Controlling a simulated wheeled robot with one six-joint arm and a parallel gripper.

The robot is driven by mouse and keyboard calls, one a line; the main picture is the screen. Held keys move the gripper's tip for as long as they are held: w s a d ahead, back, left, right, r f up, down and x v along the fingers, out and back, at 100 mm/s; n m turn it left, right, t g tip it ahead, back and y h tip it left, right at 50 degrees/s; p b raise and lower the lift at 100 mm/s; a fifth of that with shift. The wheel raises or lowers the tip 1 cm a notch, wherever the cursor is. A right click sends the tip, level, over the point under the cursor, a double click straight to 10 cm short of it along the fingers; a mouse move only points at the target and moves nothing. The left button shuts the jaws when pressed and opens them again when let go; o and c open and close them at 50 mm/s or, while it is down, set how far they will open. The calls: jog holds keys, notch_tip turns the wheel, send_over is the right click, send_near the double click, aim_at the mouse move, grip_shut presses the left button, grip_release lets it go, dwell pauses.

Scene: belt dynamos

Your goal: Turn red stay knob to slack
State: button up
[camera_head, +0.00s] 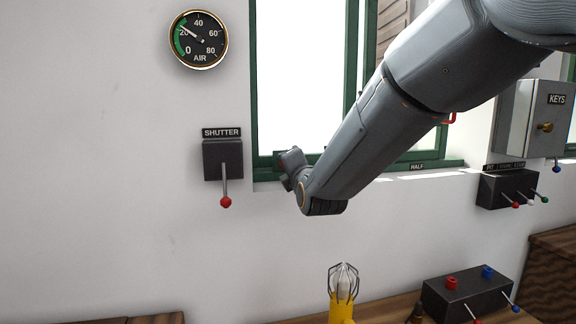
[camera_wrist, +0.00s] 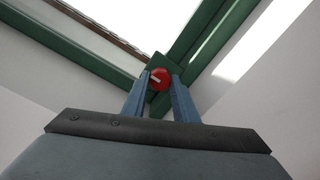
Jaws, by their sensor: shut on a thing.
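The red stay knob (camera_wrist: 160,79) is a small round knob with a white mark that points to the left in the wrist view. It sits on the green window frame at a corner of the frame bars. My gripper (camera_wrist: 161,85) has one finger on each side of it and is shut on it. In the head view my gripper (camera_head: 290,168) is at the lower left of the window, against the frame, and the knob is hidden behind it. No label for the knob's positions can be read in the wrist view.
A black SHUTTER box (camera_head: 223,160) with a red-tipped lever hangs left of my gripper. A lever box (camera_head: 508,188) and a KEYS cabinet (camera_head: 540,118) are on the right. Below stand a yellow caged lamp (camera_head: 342,300) and a black box (camera_head: 468,292) with red and blue knobs.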

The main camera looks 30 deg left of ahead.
dwell(0.5)
jog(key=o, duration=1.1)
jog(key=shift+c, duration=0.2)
jog(key=shift+s, duration=0.1)
jog(key=b+v, duration=0.2)
jog(key=v, duration=0.5)
jog(key=shift+s+d, duration=0.2)
